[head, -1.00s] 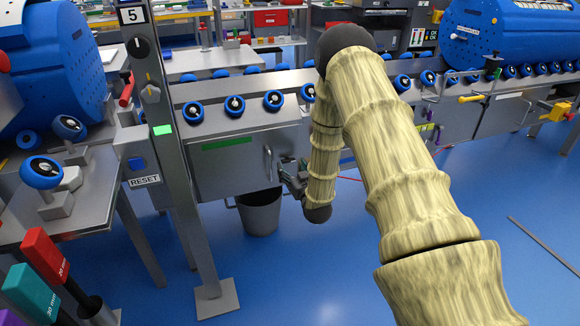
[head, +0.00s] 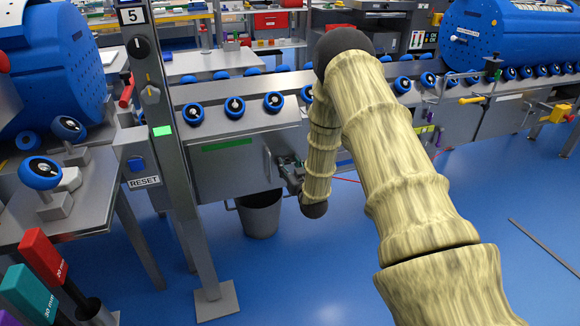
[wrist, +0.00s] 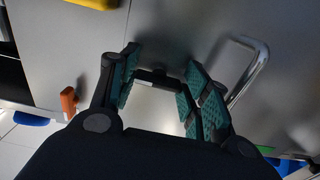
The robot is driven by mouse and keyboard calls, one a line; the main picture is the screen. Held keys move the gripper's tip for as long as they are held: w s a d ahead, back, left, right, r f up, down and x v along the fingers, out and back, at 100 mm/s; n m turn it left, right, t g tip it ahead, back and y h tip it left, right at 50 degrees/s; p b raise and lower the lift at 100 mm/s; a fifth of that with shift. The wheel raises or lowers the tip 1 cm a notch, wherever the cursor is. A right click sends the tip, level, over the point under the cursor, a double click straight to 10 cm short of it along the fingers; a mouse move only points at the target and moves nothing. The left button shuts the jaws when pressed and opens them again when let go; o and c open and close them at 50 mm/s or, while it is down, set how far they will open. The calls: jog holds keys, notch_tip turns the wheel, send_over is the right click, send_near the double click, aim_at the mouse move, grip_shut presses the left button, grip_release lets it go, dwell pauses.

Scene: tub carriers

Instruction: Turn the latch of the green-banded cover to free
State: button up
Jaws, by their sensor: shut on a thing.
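The grey cover (head: 215,177) with the green band (head: 227,145) is on the front of the machine line, left of my arm in the head view. My gripper (head: 287,168) is at the right end of this cover, small and partly hidden by my arm. In the wrist view my gripper (wrist: 160,82) has its teal-padded fingers on either side of a short dark bar, the latch (wrist: 156,76), and is shut on it. The latch's exact angle is hard to read. The cover's bar handle (wrist: 252,72) is right of the fingers, apart from them.
A grey bucket (head: 260,214) stands on the floor below the cover. A post (head: 177,160) with a RESET button rises left of the cover. An orange piece (wrist: 68,102) is left of the fingers. The floor at right is mostly clear.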

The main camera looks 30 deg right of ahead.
jog(key=shift+n, duration=0.3)
jog(key=shift+d+r+n+p, duration=0.1)
jog(key=shift+n+p, duration=0.75)
jog(key=shift+n, duration=3.45)
jog(key=shift+d+r+n+p, duration=0.1)
jog(key=shift+n+p, duration=0.7)
jog(key=shift+n, duration=3.5)
jog(key=shift+s, duration=0.1)
jog(key=o, duration=1)
jog(key=v, duration=1.2)
